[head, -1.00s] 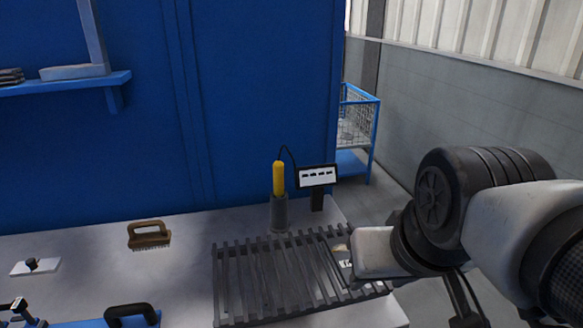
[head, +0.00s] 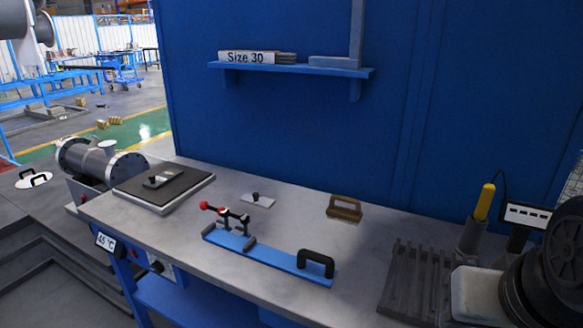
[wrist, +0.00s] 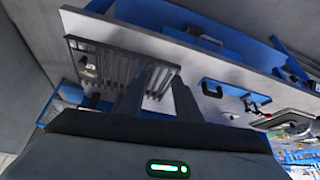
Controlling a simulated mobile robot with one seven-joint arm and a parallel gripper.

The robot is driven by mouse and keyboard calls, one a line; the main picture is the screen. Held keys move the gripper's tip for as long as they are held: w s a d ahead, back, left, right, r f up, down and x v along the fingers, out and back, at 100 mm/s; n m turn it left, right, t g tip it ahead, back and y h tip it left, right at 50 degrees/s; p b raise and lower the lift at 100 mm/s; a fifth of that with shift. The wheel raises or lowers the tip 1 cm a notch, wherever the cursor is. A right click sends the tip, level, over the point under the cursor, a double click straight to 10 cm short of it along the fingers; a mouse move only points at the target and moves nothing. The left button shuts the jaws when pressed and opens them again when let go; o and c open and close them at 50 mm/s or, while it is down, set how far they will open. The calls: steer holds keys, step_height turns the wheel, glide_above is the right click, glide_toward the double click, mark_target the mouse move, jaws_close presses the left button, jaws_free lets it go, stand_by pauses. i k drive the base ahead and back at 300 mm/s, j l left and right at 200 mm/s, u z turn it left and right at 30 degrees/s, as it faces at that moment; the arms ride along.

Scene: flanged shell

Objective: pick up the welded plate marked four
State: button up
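A slatted dark metal rack (head: 400,280) stands at the right of the bench in the head view, partly hidden by my arm. It also shows in the wrist view (wrist: 120,64). A small piece with a pale marking (wrist: 88,68) sits at the rack's left end there; it may be the welded plate, but I cannot read a four. My gripper (wrist: 158,92) has its two fingers apart with nothing seen between them, in front of the rack. The head view does not show the fingertips. A small pale plate with a dark knob (head: 257,201) lies mid-bench.
A blue fixture with a red-knobbed clamp (head: 262,255) lies along the bench front. A brush (head: 344,208) and a yellow-handled tool in a holder (head: 484,203) stand behind. A dark pad (head: 140,194) and flanged pipe (head: 98,162) are left. A shelf (head: 300,68) overhangs.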

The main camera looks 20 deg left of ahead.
mark_target(154, 183)
steer(key=u, duration=0.4)
steer(key=l+u, duration=0.1)
steer(key=u, duration=0.3)
steer(key=k+u, duration=0.1)
steer(key=u, duration=0.75)
steer(key=k+l, duration=0.05)
